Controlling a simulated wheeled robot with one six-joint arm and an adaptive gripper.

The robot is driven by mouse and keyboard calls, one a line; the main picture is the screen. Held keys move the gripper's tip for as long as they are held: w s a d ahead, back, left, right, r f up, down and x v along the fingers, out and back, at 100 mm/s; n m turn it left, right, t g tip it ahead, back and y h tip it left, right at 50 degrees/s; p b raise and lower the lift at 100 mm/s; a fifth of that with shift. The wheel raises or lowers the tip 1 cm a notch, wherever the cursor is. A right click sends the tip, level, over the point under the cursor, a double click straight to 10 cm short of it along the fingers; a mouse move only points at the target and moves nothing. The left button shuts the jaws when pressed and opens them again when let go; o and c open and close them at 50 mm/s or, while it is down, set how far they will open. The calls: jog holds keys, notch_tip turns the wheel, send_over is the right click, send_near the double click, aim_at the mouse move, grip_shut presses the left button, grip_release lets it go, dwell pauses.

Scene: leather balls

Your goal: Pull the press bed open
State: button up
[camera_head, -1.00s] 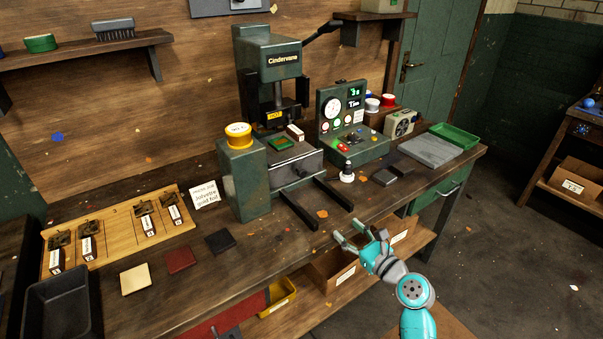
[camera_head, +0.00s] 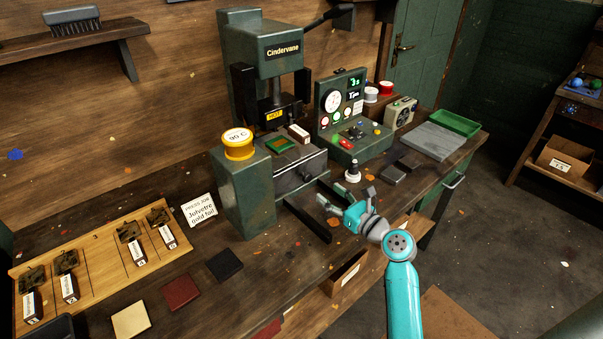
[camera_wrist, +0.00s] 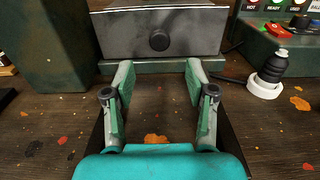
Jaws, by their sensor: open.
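The press (camera_head: 245,75) is a dark green machine marked "Cindervane" at the back of the bench. Its bed (camera_head: 298,170) is a grey metal block low on the press front, with a green piece and a small labelled block on top. In the wrist view the bed's front face (camera_wrist: 195,36) carries a round dark knob (camera_wrist: 159,41), straight ahead of my gripper. My gripper (camera_head: 328,210) is open and empty, in front of the bed between the two dark rails. The wrist view shows both fingers (camera_wrist: 159,85) apart, short of the knob and not touching it.
A control box (camera_head: 345,110) with lit displays stands right of the press. A white-based black-handled tool (camera_head: 352,172) stands near the right rail. A yellow-topped green post (camera_head: 243,185) is at left. Coloured pads (camera_head: 181,292) and a wooden tray (camera_head: 100,255) lie further left.

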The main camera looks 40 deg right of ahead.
aim_at(309, 178)
jog(key=w, duration=1)
jog(key=shift+w+a, duration=0.15)
jog(key=shift+a, duration=0.05)
jog(key=shift+c, duration=0.2)
grip_shut()
